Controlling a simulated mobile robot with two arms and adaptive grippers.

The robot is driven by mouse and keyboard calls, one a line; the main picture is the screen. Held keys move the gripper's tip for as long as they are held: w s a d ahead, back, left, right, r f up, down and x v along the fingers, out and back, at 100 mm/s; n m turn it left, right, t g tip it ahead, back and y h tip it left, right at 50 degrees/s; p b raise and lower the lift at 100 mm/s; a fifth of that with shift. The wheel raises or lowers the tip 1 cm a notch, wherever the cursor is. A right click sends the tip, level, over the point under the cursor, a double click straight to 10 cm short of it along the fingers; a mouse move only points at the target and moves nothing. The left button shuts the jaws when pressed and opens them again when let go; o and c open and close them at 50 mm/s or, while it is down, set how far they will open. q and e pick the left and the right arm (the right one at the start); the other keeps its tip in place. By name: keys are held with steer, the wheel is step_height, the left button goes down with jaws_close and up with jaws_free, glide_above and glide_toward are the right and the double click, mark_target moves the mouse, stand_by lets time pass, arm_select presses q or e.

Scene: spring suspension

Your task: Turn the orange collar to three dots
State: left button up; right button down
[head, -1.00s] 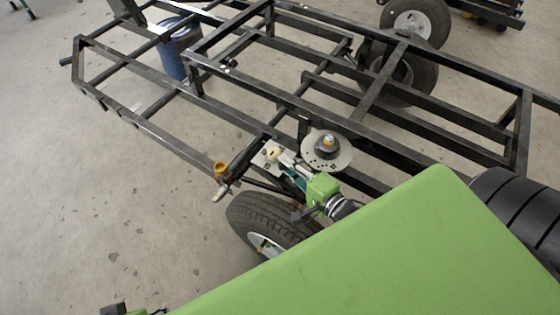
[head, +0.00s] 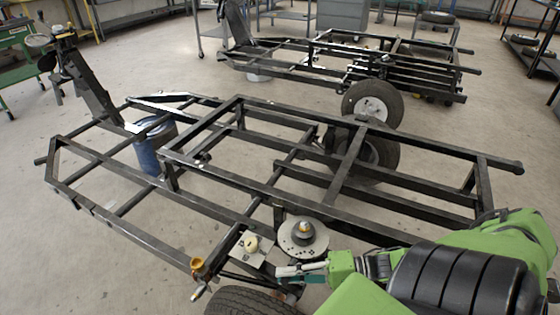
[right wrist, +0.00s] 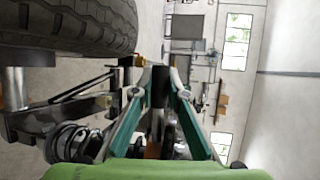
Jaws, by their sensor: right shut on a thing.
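My right gripper (head: 284,271) is beside the black frame, just below a round grey plate (head: 317,245) with a dark hub and a yellowish top. In the right wrist view its two teal fingers close in on a dark narrow part (right wrist: 158,104). A small patch of orange (right wrist: 152,149) shows low between the fingers; I cannot tell whether it is the collar. No dots can be read on it. An ochre cup-shaped piece (head: 197,265) sits at the frame's near edge. My left gripper is not in view.
A tyre (head: 245,302) lies below the gripper and fills the upper left of the right wrist view (right wrist: 70,25). The black frame (head: 130,233) spans the middle. A cream knob (head: 251,243) sits on a light plate. Open floor (head: 60,270) lies at left.

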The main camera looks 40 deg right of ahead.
steer(key=shift+s+d+n+g+y, duration=0.25)
steer(key=shift+s+n+g+y, duration=0.15)
steer(key=shift+s+n+g, duration=0.15)
steer(key=c, duration=2)
jaws_free()
steer(key=shift+o, duration=0.2)
steer(key=shift+w, duration=0.1)
